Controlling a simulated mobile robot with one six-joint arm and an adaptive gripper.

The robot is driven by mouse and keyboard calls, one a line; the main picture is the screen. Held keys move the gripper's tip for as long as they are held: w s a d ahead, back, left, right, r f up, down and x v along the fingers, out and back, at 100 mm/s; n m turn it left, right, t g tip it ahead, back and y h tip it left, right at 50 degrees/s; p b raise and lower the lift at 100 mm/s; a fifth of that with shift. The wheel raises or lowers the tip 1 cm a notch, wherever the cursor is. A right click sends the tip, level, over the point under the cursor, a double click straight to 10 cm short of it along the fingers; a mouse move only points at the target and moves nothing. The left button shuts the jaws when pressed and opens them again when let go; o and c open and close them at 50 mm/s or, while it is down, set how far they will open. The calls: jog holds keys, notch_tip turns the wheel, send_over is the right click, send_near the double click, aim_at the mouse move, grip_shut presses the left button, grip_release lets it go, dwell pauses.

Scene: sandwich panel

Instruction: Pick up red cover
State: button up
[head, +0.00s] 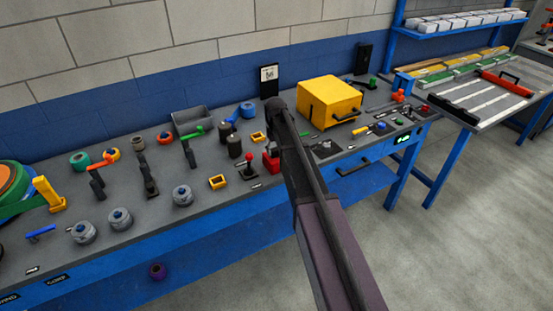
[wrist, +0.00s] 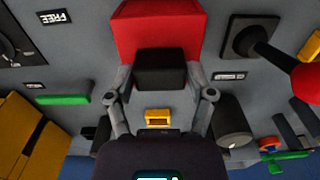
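The red cover (head: 271,162) is a small red block on the grey bench top, partly hidden by my arm in the head view. In the wrist view the red cover (wrist: 158,28) is at the top centre, with a black block (wrist: 160,68) against its near side. My gripper (wrist: 160,76) is open, one finger on each side of the black block at the red cover's near edge. I cannot tell whether either finger touches it. In the head view my gripper is mostly hidden behind my arm.
A joystick with a red knob (wrist: 305,80) stands right of the cover in the wrist view. A yellow box (head: 330,100) stands close by on the bench. A small yellow frame (wrist: 158,117) and a dark cylinder (wrist: 233,142) are near my gripper.

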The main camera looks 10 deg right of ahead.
jog(key=c, duration=0.5)
jog(key=shift+r, duration=0.1)
notch_tip(320, 180, up, 4)
jog(key=p, duration=0.3)
jog(key=shift+f+p, duration=0.25)
jog(key=shift+p, duration=0.1)
jog(key=s, duration=0.5)
jog(key=s+d+r+p, duration=0.1)
jog(key=s, duration=0.4)
jog(key=s+d, duration=0.1)
jog(key=s, duration=0.5)
jog(key=shift+r, duration=0.15)
jog(key=shift+r, duration=0.1)
jog(key=shift+r+p, duration=3.45)
jog(key=shift+p, duration=0.25)
